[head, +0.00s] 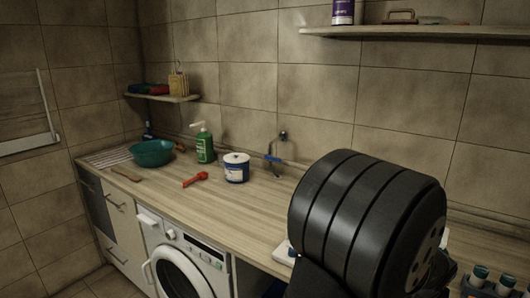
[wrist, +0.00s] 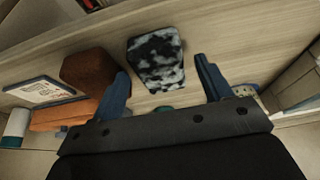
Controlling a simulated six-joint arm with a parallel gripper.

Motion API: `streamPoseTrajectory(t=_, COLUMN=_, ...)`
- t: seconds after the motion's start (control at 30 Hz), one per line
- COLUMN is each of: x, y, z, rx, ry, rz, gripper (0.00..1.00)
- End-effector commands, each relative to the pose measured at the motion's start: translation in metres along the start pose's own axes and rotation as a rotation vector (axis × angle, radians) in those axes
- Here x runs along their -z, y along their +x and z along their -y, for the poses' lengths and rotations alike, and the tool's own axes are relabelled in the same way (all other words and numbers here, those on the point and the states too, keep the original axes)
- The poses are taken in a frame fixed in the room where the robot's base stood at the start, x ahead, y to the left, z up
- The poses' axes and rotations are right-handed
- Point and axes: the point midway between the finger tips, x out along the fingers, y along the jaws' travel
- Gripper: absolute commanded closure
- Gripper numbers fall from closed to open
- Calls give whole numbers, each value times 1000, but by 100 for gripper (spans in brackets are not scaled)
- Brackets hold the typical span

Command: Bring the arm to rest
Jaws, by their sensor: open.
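My gripper (wrist: 161,68) shows in the wrist view with its two blue fingers spread apart and nothing clasped between them. A black-and-white mottled block (wrist: 155,58) lies on a wooden surface beyond the fingertips, seen in the gap between them. I cannot tell how far it is from the fingers. In the head view my large dark arm fills the lower right and my gripper is hidden.
The wooden counter (head: 225,200) holds a teal bowl (head: 152,154), green pump bottle (head: 205,145), white tub (head: 236,168) and red tool (head: 195,180). A wall shelf (head: 420,33) is above my arm. A brown block (wrist: 86,68) and orange item (wrist: 60,116) lie left of my fingers.

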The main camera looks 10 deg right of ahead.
Motion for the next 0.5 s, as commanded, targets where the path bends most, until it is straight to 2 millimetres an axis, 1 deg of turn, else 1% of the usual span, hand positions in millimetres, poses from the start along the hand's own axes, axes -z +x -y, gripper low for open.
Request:
streamPoseTrajectory(t=0.03, x=0, y=8, z=0, rx=1, ry=0, rz=2, gripper=29)
streamPoseTrajectory(t=0.1, x=-2, y=18, z=0, rx=0, ry=0, rz=3, gripper=29)
streamPoseTrajectory(t=0.13, x=2, y=9, z=0, rx=-2, ry=-1, rz=-5, gripper=29)
streamPoseTrajectory(t=0.23, x=7, y=-3, z=0, rx=-1, ry=-1, rz=-4, gripper=29)
streamPoseTrajectory(t=0.33, x=9, y=-9, z=0, rx=-1, ry=-1, rz=-3, gripper=29)
streamPoseTrajectory(t=0.5, x=10, y=-13, z=0, rx=-1, ry=0, rz=0, gripper=29)
